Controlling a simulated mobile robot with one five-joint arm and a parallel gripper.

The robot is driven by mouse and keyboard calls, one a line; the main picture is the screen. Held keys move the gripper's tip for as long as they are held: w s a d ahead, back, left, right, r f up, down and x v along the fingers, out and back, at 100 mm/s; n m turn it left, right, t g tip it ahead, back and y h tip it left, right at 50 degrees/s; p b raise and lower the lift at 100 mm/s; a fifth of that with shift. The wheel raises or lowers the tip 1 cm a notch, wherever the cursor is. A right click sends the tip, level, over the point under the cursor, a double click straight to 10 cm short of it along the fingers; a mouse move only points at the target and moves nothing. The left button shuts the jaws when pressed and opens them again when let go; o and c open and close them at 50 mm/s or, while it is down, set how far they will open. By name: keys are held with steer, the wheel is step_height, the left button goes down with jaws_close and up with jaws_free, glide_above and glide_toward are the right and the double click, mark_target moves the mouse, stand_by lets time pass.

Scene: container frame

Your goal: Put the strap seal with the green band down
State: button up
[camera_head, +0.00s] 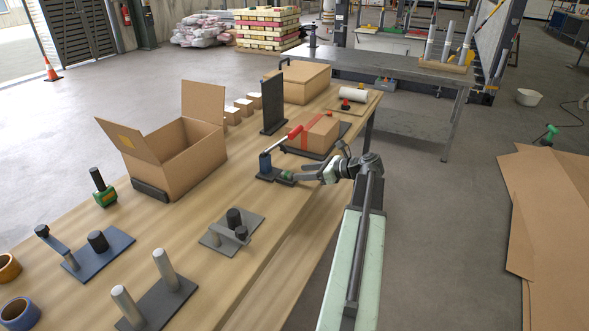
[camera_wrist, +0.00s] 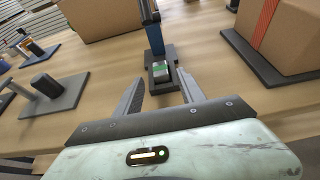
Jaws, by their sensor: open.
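The strap seal with the green band (camera_head: 287,177) is a small dark piece at the foot of a blue post (camera_head: 265,162). In the wrist view the seal (camera_wrist: 161,72) shows a green and pale band and appears to rest on the post's dark base plate (camera_wrist: 154,54). My gripper (camera_head: 300,175) is open right by the seal. In the wrist view its two fingers (camera_wrist: 162,78) stand apart on either side of the seal, with visible gaps between. The seal's underside is hidden.
A carton with a red strap (camera_head: 318,132) on a dark plate stands close behind, right of the post. A red handle (camera_head: 296,131) shows beside it. An open cardboard box (camera_head: 185,160) and a grey fixture (camera_head: 232,231) stand left. Bare wooden tabletop (camera_head: 225,195) lies between.

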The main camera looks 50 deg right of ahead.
steer(key=p+v, duration=0.1)
steer(key=v, duration=0.5)
steer(key=shift+s+p, duration=0.2)
steer(key=shift+p, duration=0.15)
steer(key=shift+d+r, duration=0.1)
